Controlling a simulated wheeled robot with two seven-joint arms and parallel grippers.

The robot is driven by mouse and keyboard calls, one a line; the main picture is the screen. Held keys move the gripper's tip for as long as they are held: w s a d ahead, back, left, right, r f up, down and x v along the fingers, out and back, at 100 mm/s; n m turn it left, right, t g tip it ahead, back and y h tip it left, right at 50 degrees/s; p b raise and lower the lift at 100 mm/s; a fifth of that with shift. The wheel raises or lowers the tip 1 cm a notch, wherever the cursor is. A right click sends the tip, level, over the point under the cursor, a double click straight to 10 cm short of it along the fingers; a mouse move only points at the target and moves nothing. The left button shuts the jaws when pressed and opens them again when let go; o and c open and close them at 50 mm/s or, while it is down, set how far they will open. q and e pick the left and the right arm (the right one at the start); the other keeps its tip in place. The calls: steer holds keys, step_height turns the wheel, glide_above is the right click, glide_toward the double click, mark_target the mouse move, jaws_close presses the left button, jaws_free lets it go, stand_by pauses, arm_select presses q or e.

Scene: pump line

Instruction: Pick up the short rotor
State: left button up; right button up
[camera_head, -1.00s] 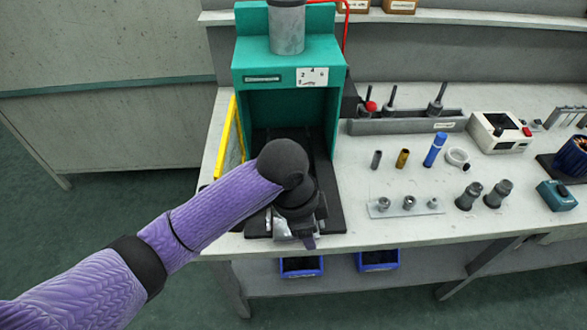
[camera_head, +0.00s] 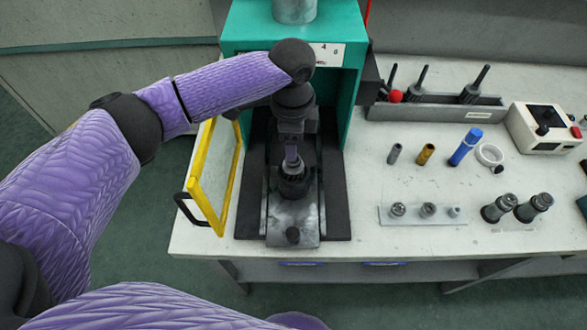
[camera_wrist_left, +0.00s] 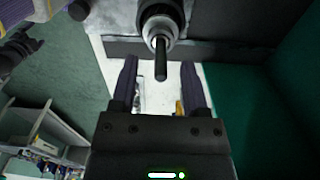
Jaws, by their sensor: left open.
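My left gripper (camera_head: 291,153) points down inside the green press, with its fingers apart. Just below it, a dark round part (camera_head: 292,182) stands upright on the press's sliding plate (camera_head: 293,222). In the left wrist view, a dark shaft (camera_wrist_left: 161,62) rises from a pale-ringed round body (camera_wrist_left: 160,25), and its tip lies between the open fingers (camera_wrist_left: 160,78) in the picture. I cannot tell if they touch it. Dark shafted parts (camera_head: 421,78) stand in the grey rack. Which part is the short rotor is not clear. My right gripper is not in view.
The green press (camera_head: 232,45) surrounds the gripper at the back and sides. Its yellow-framed door (camera_head: 205,180) stands open at the left. A plate with small fittings (camera_head: 412,215), two grey fittings (camera_head: 533,207), a blue cylinder (camera_head: 465,147) and a white device (camera_head: 545,128) stand to the right.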

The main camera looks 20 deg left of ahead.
arm_select(q)
steer(key=shift+f, duration=0.55)
jaws_close()
steer(key=shift+r, duration=0.1)
stand_by(0.9)
